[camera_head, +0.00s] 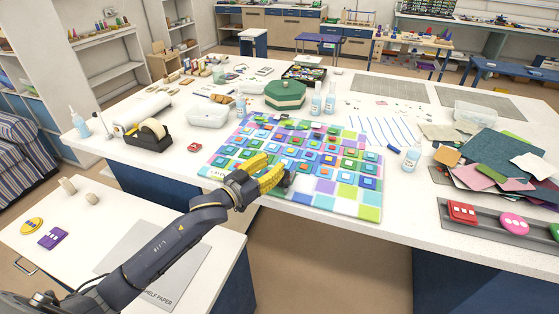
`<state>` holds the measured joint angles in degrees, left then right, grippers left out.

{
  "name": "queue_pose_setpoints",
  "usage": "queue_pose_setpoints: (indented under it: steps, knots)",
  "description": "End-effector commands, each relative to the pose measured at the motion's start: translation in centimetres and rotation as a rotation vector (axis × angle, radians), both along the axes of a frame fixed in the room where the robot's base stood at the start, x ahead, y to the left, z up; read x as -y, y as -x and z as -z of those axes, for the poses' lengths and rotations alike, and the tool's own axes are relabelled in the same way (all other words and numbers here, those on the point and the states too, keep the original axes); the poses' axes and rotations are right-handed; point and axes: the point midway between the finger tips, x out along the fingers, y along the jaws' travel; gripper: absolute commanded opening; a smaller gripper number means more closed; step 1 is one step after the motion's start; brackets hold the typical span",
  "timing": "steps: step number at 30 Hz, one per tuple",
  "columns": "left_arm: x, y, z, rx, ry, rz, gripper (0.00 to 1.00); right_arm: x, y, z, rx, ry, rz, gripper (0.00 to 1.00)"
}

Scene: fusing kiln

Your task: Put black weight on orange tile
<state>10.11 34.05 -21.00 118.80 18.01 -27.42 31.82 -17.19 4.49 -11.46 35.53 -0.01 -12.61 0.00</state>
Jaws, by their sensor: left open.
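The colourful tiled board (343,208) lies on the white table, covered in rows of small squares with smaller squares on them. My left gripper (277,165), with yellow fingers, is open low over the board's front left part. A small dark shape (289,179) is at its fingertips; I cannot tell whether it is the black weight or part of the gripper. I cannot single out the orange tile among the small squares. The gripper hides part of the board's front edge. My right gripper is not in view.
A black tape dispenser (148,138) and a clear tub (208,115) stand left of the board. Coloured sheets (486,150) and a grey tray (483,225) lie at right.

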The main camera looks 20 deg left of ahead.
Motion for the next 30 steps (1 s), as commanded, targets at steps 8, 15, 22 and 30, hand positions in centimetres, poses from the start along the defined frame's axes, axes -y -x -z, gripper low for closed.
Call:
queue_pose_setpoints:
  steps: [8,15,22,30]
  knots:
    - [-1.7,4.0,0.0,-0.001,-0.001,0.001,0.36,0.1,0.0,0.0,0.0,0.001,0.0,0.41]
    - [-2.6,5.9,0.0,-0.001,0.001,0.001,0.36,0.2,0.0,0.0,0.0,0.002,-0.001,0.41]
    - [-2.9,6.5,0.0,0.0,0.0,0.0,0.36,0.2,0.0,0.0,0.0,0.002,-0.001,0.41]
    - [-2.9,6.5,0.0,0.0,0.0,0.001,0.36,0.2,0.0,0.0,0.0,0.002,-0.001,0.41]
